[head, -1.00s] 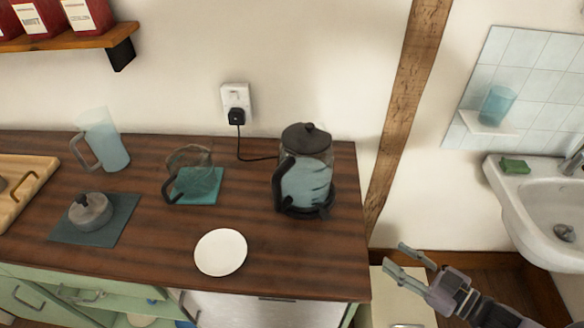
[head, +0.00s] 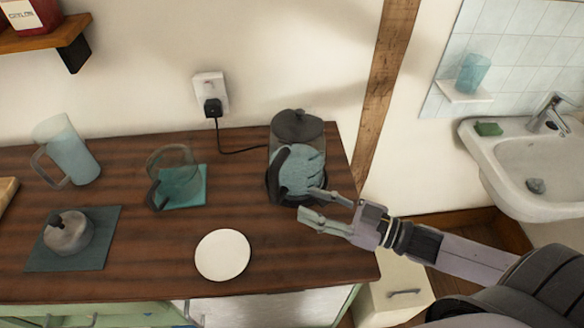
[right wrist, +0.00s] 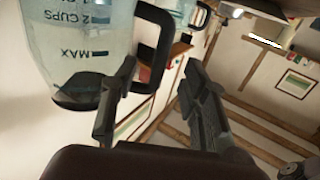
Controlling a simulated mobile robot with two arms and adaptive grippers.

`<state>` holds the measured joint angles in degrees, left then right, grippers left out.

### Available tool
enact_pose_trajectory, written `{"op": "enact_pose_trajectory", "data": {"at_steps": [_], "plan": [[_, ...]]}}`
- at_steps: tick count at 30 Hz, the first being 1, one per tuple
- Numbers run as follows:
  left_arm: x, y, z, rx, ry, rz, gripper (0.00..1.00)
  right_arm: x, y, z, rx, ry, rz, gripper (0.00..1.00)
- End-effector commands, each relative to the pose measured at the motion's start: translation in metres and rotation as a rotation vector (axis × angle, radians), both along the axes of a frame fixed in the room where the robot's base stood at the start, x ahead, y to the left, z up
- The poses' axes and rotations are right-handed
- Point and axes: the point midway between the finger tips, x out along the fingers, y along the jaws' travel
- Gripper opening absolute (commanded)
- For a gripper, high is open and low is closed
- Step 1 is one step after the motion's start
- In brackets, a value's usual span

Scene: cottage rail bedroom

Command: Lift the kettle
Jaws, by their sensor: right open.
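The kettle (head: 300,172) is a glass one with a dark lid and a dark handle on its front left. It stands upright on its base at the right end of the wooden counter. My right gripper (head: 312,204) is open, in front of the kettle's lower front in the head view. In the right wrist view, the kettle (right wrist: 85,35) shows its cup and MAX marks, and its black handle (right wrist: 160,50) is just beyond the open fingers (right wrist: 160,105). I cannot tell whether a finger touches it. My left gripper is not in view.
A white plate (head: 222,255) lies left of my right gripper. A glass pot (head: 176,178) on a teal mat, a frosted jug (head: 70,150) and a lidded pot (head: 68,233) stand further left. A cord runs from the wall socket (head: 210,92) behind the kettle. A sink (head: 535,165) is at right.

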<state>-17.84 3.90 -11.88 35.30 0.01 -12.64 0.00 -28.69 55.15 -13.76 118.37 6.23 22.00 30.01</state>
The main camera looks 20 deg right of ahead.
Motion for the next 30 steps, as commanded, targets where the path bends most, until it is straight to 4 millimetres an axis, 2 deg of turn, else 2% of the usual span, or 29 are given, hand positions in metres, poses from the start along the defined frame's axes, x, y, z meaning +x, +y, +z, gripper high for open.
{"op": "enact_pose_trajectory", "data": {"at_steps": [7,16,21,30], "plan": [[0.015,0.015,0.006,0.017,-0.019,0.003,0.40,0.024,0.022,0.002,0.001,-0.001,-0.002,0.41],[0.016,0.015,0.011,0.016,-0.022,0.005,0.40,0.036,0.035,0.003,0.001,0.001,-0.002,0.41],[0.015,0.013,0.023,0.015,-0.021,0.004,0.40,0.051,0.054,0.011,0.002,-0.001,-0.001,0.41],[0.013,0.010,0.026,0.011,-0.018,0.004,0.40,0.065,0.069,0.006,-0.001,0.001,-0.001,0.41]]}}
